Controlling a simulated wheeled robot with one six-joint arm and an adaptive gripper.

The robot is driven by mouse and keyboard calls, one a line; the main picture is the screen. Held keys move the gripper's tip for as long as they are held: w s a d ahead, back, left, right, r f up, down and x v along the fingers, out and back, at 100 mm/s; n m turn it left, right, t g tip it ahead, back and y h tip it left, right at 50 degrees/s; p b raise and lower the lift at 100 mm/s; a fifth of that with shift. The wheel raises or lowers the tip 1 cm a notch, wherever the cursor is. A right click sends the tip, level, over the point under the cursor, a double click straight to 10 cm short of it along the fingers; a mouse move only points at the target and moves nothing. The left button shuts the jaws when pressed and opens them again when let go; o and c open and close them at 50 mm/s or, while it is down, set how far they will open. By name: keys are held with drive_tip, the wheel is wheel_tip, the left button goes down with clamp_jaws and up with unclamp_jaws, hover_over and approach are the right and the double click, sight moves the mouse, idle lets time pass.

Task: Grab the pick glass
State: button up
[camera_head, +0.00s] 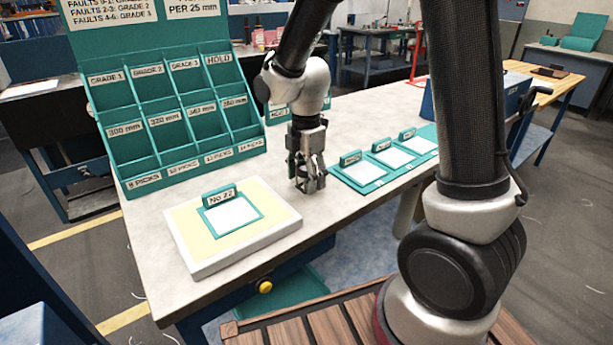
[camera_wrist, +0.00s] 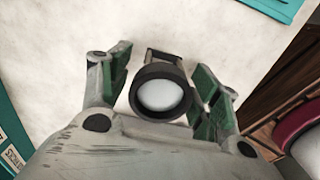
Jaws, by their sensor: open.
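The pick glass (camera_wrist: 160,92) shows in the wrist view as a round pale lens in a thick dark rim, with a small dark frame behind it. It is between the two green-padded fingers of my gripper (camera_wrist: 163,84). The fingers are open, with a visible gap on each side of the rim. In the head view my gripper (camera_head: 307,182) points down, low over the pale tabletop (camera_head: 330,215). There the pick glass is mostly hidden by the fingers, and I cannot make it out clearly.
A green sorting rack (camera_head: 165,125) with labelled pockets stands left of my gripper. A white board (camera_head: 232,248) with a small sign holder lies at the front left. Green trays with white cards (camera_head: 395,157) lie to the right. A blue box (camera_head: 500,105) stands farther right.

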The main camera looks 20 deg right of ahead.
drive_tip(key=shift+f, duration=0.25)
drive_tip(key=c, duration=1)
